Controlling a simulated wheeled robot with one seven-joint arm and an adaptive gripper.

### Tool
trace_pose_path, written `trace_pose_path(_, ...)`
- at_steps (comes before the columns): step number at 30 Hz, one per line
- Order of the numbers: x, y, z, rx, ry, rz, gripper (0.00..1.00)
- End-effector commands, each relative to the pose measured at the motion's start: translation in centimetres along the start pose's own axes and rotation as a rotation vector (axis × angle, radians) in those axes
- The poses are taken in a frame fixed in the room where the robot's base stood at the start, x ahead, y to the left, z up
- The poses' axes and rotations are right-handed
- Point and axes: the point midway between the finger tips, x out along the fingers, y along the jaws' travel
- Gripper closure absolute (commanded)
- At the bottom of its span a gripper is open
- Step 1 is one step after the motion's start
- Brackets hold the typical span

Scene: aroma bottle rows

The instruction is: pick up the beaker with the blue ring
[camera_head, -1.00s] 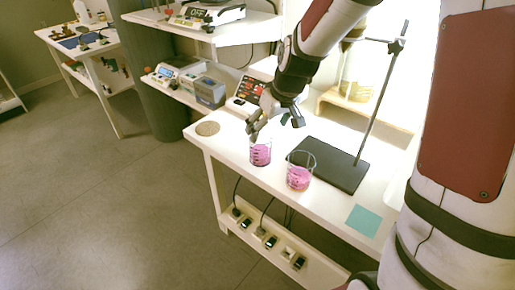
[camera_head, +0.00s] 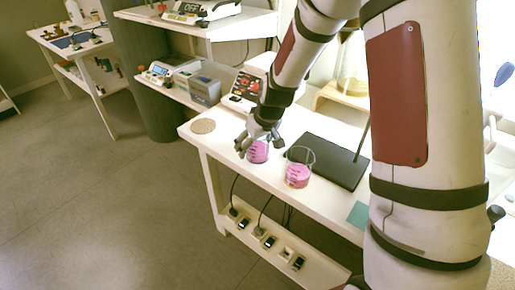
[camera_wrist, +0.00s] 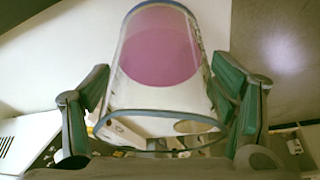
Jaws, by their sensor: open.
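A clear beaker with pink liquid (camera_head: 258,154) stands on the white bench. It also shows in the wrist view (camera_wrist: 160,50), where its rim looks blue-grey. My gripper (camera_head: 259,143) is open over its upper part, with one finger on each side. In the wrist view my green-padded fingers (camera_wrist: 163,85) flank the beaker near its rim; I cannot tell if they touch it. A second beaker with pink liquid (camera_head: 298,176) stands to the right, apart from my gripper; I cannot make out its ring colour.
A black stand base (camera_head: 335,160) lies behind the second beaker. A round tan mat (camera_head: 203,126) lies at the bench's left corner, and a teal square (camera_head: 358,214) at the right. A device with a red panel (camera_head: 246,86) stands behind my gripper.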

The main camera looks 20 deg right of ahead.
Motion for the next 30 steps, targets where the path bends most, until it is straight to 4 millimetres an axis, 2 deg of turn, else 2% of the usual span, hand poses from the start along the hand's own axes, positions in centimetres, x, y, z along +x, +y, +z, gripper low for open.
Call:
trace_pose_path(5,0.0,0.0,0.0,0.000,0.001,0.000,0.22)
trace_pose_path(12,-0.1,0.0,0.0,0.000,0.001,0.000,0.74)
trace_pose_path(13,-0.1,0.0,0.0,0.000,0.001,0.000,0.77)
trace_pose_path(23,-0.4,0.0,-0.2,0.000,0.003,0.001,0.78)
trace_pose_path(26,-1.5,0.0,-0.7,-0.001,0.004,0.002,0.78)
trace_pose_path(30,-3.9,0.1,-1.8,-0.001,0.007,0.003,0.78)
